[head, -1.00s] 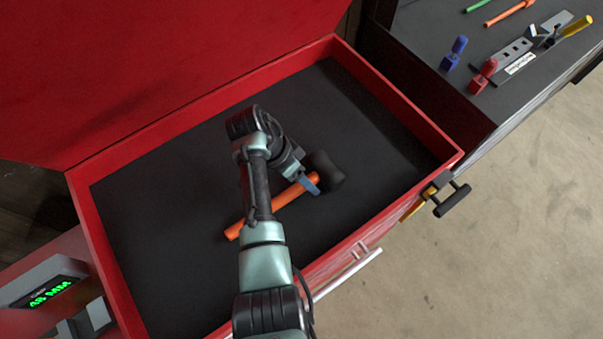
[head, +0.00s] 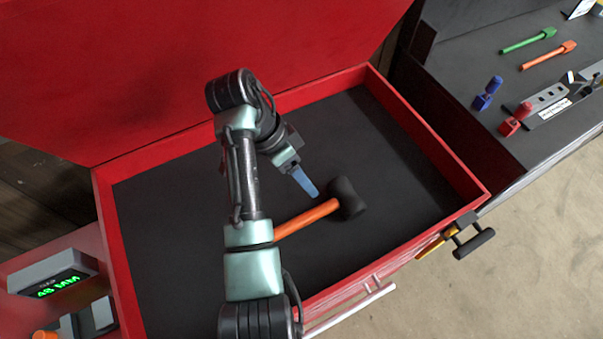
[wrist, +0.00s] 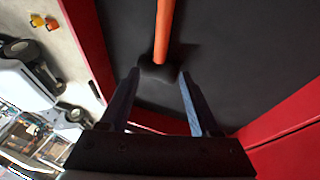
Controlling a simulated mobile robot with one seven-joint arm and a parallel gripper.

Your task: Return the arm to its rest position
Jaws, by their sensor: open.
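My gripper (head: 306,184) is over the open red box (head: 440,153), its blue-grey fingers pointing down toward the dark floor of the box. A mallet with a black head (head: 346,199) and an orange handle (head: 306,218) lies on that floor, just right of and below the fingers in the head view. In the wrist view my two fingers (wrist: 160,98) stand apart, with the mallet head (wrist: 158,72) beyond and between them. Nothing is held. My arm hides the left end of the mallet handle in the head view.
The raised red lid (head: 180,65) stands behind the box. A black latch handle (head: 473,243) sticks out at the front right corner. A dark bench (head: 480,135) at right holds green and orange tools and blue and red pieces. A display reading 48 MM (head: 60,284) stands at left.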

